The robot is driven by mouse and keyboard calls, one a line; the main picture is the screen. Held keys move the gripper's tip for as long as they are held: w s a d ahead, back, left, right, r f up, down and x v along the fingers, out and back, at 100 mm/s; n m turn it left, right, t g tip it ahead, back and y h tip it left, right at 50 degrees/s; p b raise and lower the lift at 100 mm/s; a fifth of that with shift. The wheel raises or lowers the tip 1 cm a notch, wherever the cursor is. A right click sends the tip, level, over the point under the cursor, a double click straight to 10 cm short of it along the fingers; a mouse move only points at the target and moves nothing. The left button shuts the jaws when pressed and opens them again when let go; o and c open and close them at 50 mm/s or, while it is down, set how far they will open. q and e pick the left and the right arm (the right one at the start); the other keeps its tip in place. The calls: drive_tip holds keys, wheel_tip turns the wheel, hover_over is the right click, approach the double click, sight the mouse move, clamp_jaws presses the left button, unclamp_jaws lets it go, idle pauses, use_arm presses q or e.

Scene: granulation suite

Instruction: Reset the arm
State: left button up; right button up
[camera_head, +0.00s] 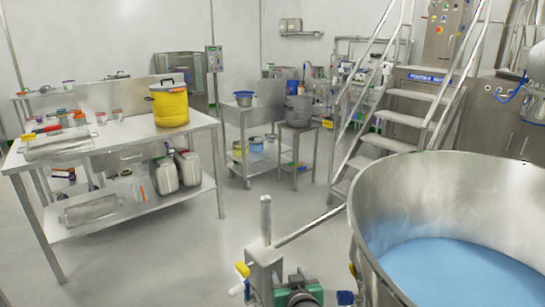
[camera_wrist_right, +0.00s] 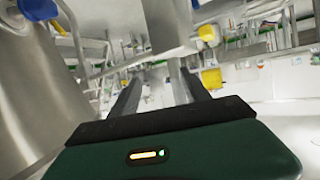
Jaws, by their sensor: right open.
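The task names no object. My right gripper (camera_head: 298,278) shows at the bottom of the camera_head view, right of a steel post with a yellow handle. In the right wrist view its dark green body and two black fingers (camera_wrist_right: 157,82) point into the scene. The fingers are apart, and I see nothing held between them. My left gripper is in neither view.
A large steel vessel (camera_head: 370,215) with blue contents stands close on the right. The steel post (camera_head: 265,225) with its yellow handle (camera_head: 243,270) stands near the gripper. A steel table (camera_head: 105,150) with a yellow container (camera_head: 169,106) is at left. Floor between is clear.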

drive_tip(key=s+d+f+m+g+h, duration=0.1)
drive_tip(key=s+d+f+g, duration=0.3)
drive_tip(key=s, duration=0.5)
drive_tip(key=s+d+f+g, duration=0.3)
drive_tip(key=s+d+f, duration=0.1)
drive_tip(key=s+d, duration=0.4)
drive_tip(key=s+d+f+m+g+h, duration=0.1)
drive_tip(key=s+d+f+g, duration=0.25)
drive_tip(key=s, duration=0.65)
drive_tip(key=w+p+v, duration=0.3)
drive_tip(key=p+v, duration=1.5)
drive_tip(key=shift+d+r+p, duration=0.3)
drive_tip(key=shift+d+r, duration=0.1)
drive_tip(key=shift+r, duration=0.05)
